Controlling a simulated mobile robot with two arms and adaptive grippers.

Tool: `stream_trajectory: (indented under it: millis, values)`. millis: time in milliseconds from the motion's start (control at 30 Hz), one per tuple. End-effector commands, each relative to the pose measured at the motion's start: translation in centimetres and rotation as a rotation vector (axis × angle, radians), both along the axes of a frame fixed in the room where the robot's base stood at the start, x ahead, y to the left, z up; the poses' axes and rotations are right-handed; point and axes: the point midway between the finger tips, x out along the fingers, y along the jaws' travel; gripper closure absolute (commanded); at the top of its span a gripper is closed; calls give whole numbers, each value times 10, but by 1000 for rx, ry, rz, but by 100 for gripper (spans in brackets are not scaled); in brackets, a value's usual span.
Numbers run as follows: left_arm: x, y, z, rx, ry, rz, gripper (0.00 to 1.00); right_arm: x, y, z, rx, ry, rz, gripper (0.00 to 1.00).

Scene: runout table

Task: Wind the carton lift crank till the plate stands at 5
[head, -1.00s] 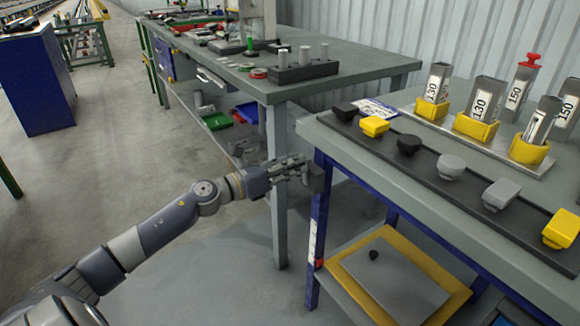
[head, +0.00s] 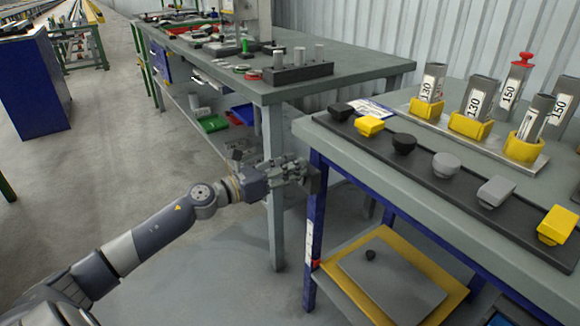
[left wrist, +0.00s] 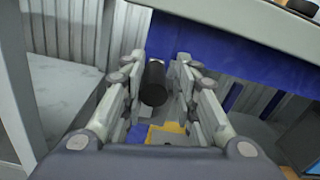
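The carton lift's yellow-edged grey plate (head: 391,282) sits low under the right table. A white scale strip (head: 309,240) with a red mark (head: 315,265) is on the table's blue leg; its figures are too small to read. A dark crank part (head: 315,179) shows at the table's corner, partly hidden by my left gripper (head: 295,171). In the left wrist view, the crank's black handle (left wrist: 154,83) stands between the two fingers of my left gripper (left wrist: 158,88). The fingers are apart, with a visible gap right of the handle. My right gripper is not in view.
A black rail (head: 420,168) with several knobs lies along the right table (head: 380,166). A second workbench (head: 350,64) stands behind my gripper.

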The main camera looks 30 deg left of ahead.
Motion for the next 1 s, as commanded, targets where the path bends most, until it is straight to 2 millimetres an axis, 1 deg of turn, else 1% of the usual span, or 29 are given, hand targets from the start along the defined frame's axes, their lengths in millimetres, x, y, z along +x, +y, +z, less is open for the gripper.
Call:
stream_trajectory:
  millis: [33, 533, 667, 767, 1000]
  values:
    - [-1, -1, -8, 0, 14, -1, 60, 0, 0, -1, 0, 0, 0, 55]
    - [0, 2, -5, 2, 7, 6, 60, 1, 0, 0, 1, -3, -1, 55]
    - [-3, 4, -5, 1, 7, 6, 60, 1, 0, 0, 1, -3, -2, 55]
    - [-10, 7, -5, 0, 7, 7, 60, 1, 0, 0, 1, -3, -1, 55]
    - [-38, 18, -6, 0, 9, 7, 60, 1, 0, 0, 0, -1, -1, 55]
